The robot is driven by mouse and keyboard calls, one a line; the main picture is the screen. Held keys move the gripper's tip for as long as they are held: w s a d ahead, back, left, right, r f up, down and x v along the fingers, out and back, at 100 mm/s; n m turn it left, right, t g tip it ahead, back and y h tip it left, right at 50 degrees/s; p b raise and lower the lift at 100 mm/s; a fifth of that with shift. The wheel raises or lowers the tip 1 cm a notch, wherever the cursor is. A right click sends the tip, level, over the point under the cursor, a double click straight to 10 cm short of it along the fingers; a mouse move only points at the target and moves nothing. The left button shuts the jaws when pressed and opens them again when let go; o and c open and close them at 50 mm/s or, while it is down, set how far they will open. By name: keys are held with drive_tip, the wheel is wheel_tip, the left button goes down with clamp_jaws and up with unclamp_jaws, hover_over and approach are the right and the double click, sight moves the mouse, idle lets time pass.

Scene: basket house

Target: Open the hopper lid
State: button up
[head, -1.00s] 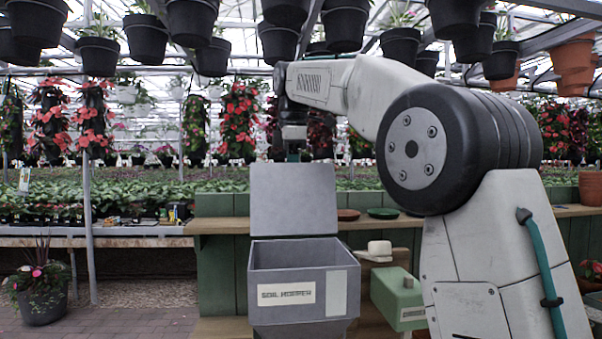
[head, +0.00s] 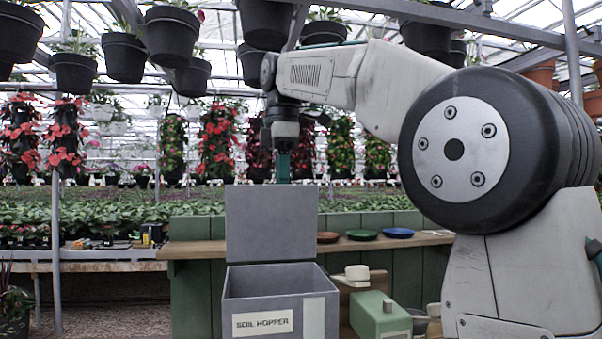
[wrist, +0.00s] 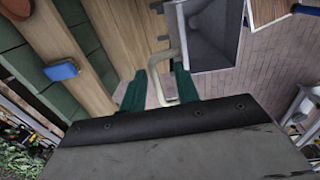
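The grey soil hopper (head: 310,283) stands at the lower middle of the head view, its box open at the top. Its flat grey lid (head: 271,224) stands upright at the back edge. My gripper (head: 283,168) points down at the lid's top edge, with its fingertips partly hidden behind the lid. In the wrist view the teal fingers (wrist: 158,88) are apart, with a pale bent handle (wrist: 160,92) in the gap between them. I see no clear grip on it. The hopper's empty-looking inside (wrist: 212,32) shows just beyond, to the right.
A wooden shelf (head: 200,250) runs behind the hopper, with brown, green and blue saucers (head: 397,233). A green box (head: 380,315) and a pale scoop (head: 355,273) are right of the hopper.

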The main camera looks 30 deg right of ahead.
drive_tip(key=s, duration=0.8)
drive_tip(key=shift+s+a+r, duration=0.3)
drive_tip(key=shift+s+r, duration=0.05)
drive_tip(key=shift+r, duration=0.05)
drive_tip(key=w+a+r+t, duration=0.2)
drive_tip(key=w+a+r, duration=0.1)
drive_tip(key=r, duration=0.3)
drive_tip(key=x, duration=0.7)
drive_tip(key=shift+w+h, duration=0.15)
drive_tip(key=shift+h, duration=0.25)
drive_tip(key=shift+d, duration=0.15)
clamp_jaws()
